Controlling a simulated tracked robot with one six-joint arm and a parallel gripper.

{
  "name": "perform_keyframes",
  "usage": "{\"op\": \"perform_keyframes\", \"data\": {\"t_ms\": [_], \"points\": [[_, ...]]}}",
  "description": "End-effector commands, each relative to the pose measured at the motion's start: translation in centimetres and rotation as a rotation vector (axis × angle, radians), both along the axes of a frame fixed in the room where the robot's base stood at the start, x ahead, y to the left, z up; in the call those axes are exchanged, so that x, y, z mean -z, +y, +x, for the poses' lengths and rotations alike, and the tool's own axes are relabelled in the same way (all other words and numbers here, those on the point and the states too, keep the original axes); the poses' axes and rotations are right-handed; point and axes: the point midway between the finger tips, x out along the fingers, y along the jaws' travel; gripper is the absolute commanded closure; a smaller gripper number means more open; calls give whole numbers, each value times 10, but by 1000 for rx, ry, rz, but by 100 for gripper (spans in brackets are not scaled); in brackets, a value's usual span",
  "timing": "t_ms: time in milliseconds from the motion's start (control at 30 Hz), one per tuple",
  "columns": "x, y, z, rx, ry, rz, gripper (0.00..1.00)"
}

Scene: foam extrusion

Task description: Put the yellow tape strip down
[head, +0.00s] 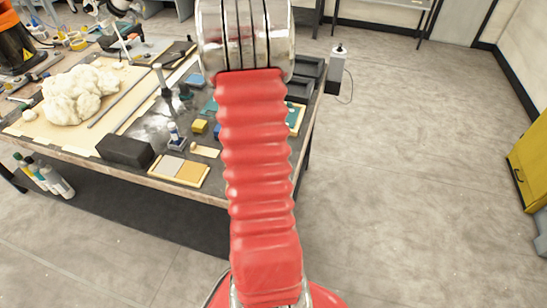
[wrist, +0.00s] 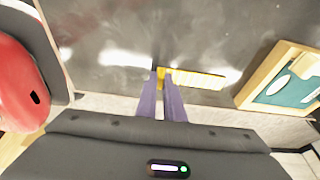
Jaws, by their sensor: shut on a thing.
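The yellow tape strip (wrist: 200,79) shows in the wrist view, reaching to the right from between the tips of my gripper's two purple fingers (wrist: 162,76). My gripper is shut on its left end. The strip is over the dark, shiny table top (wrist: 110,40); I cannot tell whether it touches the surface. In the head view my red arm hides my gripper and the strip.
A wooden-framed tray with a teal inside (wrist: 243,98) lies right of the strip. In the head view, a white foam mass (head: 75,97), a black block (head: 125,150) and a two-tone tray (head: 179,180) sit on the workbench. Open floor (head: 410,170) lies right.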

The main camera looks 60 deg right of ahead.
Motion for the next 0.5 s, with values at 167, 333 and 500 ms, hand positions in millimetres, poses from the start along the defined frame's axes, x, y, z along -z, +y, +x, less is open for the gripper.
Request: {"op": "perform_keyframes", "data": {"t_ms": [167,333,500], "points": [[2,0,0,0,0,0,88],[2,0,0,-1,0,0,76],[2,0,0,-1,0,-1,73]]}}
